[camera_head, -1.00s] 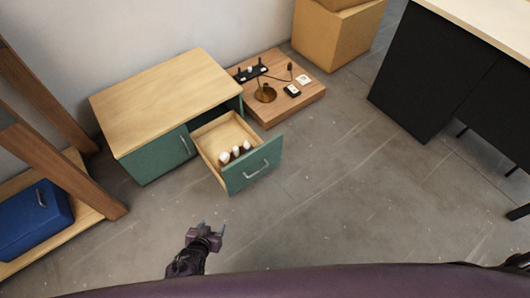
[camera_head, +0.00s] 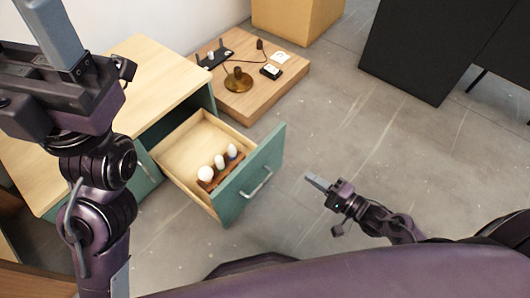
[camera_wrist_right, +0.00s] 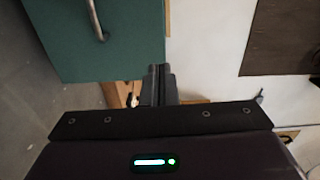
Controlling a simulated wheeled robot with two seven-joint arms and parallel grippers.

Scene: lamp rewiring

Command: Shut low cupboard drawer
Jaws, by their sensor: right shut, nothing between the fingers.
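The low cupboard (camera_head: 150,65) has a wooden top and green sides. Its drawer (camera_head: 190,150) is pulled well out, with a green front (camera_head: 255,170) and a metal handle (camera_head: 257,184). The drawer front also shows in the right wrist view (camera_wrist_right: 130,45), with the handle at its upper left. My right gripper (camera_head: 316,181) is shut and empty, to the right of the drawer front and apart from it. Its closed fingers show in the right wrist view (camera_wrist_right: 160,84). My left gripper (camera_head: 48,35) is raised over the cupboard's left side; the top edge cuts it off.
Several white bulbs (camera_head: 220,161) stand in a brown holder inside the drawer. A low wooden platform (camera_head: 285,85) beside the cupboard bears a brass lamp base (camera_head: 238,81) and small parts. A cardboard box (camera_head: 300,20) and a black desk (camera_head: 420,50) stand behind. Floor right of the drawer is clear.

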